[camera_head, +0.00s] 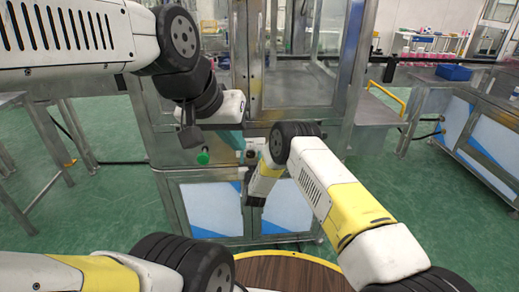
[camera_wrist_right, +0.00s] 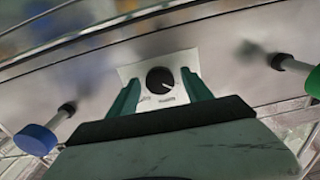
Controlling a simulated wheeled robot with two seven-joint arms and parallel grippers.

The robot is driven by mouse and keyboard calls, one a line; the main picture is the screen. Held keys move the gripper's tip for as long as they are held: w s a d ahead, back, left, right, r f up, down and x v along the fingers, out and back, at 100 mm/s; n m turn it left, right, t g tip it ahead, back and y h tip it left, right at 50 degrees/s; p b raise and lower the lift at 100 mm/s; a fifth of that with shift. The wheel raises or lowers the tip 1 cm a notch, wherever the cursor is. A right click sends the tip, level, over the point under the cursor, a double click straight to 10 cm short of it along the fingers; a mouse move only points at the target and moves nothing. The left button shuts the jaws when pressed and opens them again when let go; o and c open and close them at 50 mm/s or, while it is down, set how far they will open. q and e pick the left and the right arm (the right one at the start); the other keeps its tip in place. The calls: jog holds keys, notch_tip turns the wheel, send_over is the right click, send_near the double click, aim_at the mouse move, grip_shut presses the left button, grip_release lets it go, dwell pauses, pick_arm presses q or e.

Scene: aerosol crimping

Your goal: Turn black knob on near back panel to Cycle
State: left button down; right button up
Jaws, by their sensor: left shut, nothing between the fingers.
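The black knob (camera_wrist_right: 160,80) sits on a white label plate in the right wrist view. Its white pointer mark points to the lower right. The small lettering below it is too blurred to read surely. My right gripper (camera_wrist_right: 161,88) is open, its two green fingers standing apart on either side of the knob, with plate visible between fingers and knob. I cannot tell how far the fingertips are from the panel. In the head view the knob is hidden by my arms. My left gripper (camera_head: 190,136) looks dark and shut, near the front of the machine.
The green button (camera_head: 203,157) also shows in the head view. Metal tables stand left and right, with green floor between.

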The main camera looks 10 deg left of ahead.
grip_shut()
jog(key=shift+m, duration=0.5)
jog(key=m, duration=0.3)
jog(key=shift+d+m, duration=0.1)
jog(key=shift+m, duration=0.3)
jog(key=m, duration=0.5)
jog(key=shift+f, duration=0.1)
jog(key=m, duration=0.5)
jog(key=shift+m, duration=0.4)
jog(key=m, duration=0.4)
jog(key=shift+s+m, duration=0.1)
jog(key=shift+m, duration=0.2)
